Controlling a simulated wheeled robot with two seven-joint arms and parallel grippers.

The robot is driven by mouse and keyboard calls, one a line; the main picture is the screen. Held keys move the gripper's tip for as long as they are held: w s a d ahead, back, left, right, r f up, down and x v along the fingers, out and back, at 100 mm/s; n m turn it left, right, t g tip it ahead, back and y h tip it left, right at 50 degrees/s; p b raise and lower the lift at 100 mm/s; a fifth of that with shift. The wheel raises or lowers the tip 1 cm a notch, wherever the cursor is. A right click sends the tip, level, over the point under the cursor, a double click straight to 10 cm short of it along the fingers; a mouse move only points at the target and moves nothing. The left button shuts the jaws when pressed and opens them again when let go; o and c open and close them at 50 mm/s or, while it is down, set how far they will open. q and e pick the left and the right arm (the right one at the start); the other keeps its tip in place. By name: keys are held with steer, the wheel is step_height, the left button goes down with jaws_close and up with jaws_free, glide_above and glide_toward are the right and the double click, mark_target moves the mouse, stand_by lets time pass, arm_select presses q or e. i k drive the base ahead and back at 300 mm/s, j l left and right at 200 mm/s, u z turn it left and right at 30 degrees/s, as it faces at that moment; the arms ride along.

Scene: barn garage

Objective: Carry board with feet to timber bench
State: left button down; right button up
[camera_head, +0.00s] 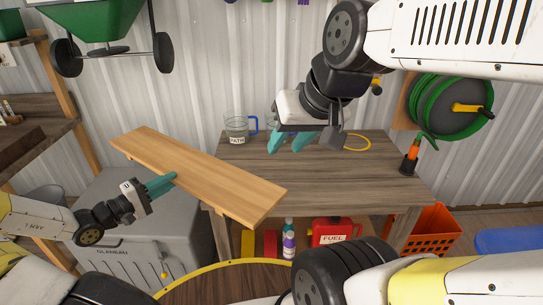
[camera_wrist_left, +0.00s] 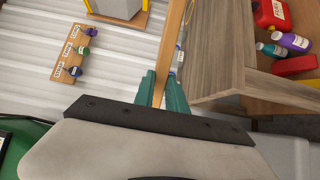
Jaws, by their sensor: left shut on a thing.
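My left gripper (camera_head: 172,179) is shut on the near long edge of the board (camera_head: 205,170), a light wooden plank held in the air. The board slants from upper left to lower right, its right end in front of the timber bench's left edge. Its feet cannot be made out clearly. In the left wrist view the board (camera_wrist_left: 173,45) is edge-on between the teal fingers (camera_wrist_left: 162,90), beside the bench (camera_wrist_left: 222,70). The timber bench (camera_head: 340,175) stands against the wall with a brown top. My right gripper (camera_head: 290,142) is over its back part, fingers apart and empty.
A glass jug (camera_head: 237,130) stands at the bench's back left, and an orange-black bottle (camera_head: 410,158) at its right end. A yellow ring lies at the back. A grey chest (camera_head: 130,245) is below the board. The bench's middle and front are clear.

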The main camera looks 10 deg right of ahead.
mark_target(273, 178)
steer(key=k+l+z, duration=0.15)
steer(key=l+z, duration=0.15)
steer(key=l, duration=0.25)
steer(key=k+l+z, duration=0.15)
steer(key=l+z, duration=0.15)
steer(key=l, duration=0.25)
steer(key=l+z, duration=0.25)
steer(key=l, duration=0.3)
steer(key=k, duration=0.05)
